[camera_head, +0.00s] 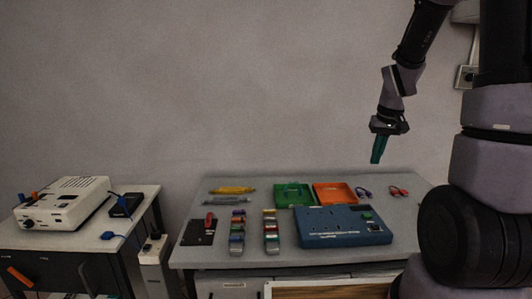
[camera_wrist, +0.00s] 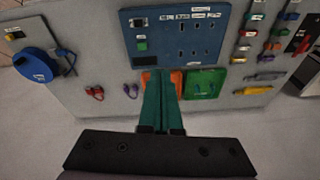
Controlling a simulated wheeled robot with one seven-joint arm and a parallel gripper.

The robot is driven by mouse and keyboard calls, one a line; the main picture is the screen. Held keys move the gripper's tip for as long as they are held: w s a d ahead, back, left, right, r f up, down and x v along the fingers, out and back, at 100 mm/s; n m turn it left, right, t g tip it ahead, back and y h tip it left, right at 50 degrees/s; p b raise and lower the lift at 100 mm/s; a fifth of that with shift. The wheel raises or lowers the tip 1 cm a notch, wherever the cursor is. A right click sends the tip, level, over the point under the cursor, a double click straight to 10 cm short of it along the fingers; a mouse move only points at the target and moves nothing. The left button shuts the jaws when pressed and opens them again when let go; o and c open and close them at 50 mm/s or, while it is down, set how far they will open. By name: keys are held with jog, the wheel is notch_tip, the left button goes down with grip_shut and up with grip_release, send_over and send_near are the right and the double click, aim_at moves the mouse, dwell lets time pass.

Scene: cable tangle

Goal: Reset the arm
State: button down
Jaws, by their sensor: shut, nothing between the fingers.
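My gripper (camera_head: 377,150) hangs from my arm in the air above the back right part of the grey table (camera_head: 185,252) in the head view. Its green fingers point down and are shut with nothing between them. In the wrist view my gripper (camera_wrist: 160,80) reaches up the middle of the picture. Its fingers hide much of the orange tray (camera_wrist: 176,82) there. The gripper is clear of everything on the table.
On the table are a blue panel box (camera_head: 345,238), a green tray (camera_head: 292,204), an orange tray (camera_head: 350,187), and several coloured connectors (camera_head: 270,232). A white device (camera_head: 62,204) stands on the left side table. The air around the gripper is free.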

jog(key=s+a+r+m+t+y, duration=0.1)
jog(key=s+a+r, duration=0.3)
jog(key=s+r, duration=0.5)
jog(key=s+a+r+m+t, duration=0.1)
jog(key=s+a+r+t, duration=0.2)
jog(key=s+r, duration=0.6)
jog(key=shift+a+r+m+t+y, duration=0.4)
jog(key=shift+a+r, duration=0.45)
jog(key=shift+a, duration=0.05)
jog(key=w+d+f+m+g, duration=0.25)
jog(key=w+f+m, duration=0.2)
jog(key=w, duration=0.25)
jog(key=w+d+f+m+g, duration=0.1)
jog(key=w+d+f+m, duration=0.25)
jog(key=w+f, duration=0.3)
jog(key=w+d+f+m+g+h, duration=0.1)
jog(key=w+d+f+m+g, duration=0.1)
jog(key=f, duration=0.7)
jog(key=w+d+f+m+g+h, duration=0.1)
jog(key=w+d+f+m, duration=0.2)
jog(key=d+f, duration=0.3)
notch_tip(320, 180, down, 4)
jog(key=shift+w+d+r+g, duration=0.1)
jog(key=shift+w+d+g, duration=0.3)
jog(key=shift+w, duration=0.2)
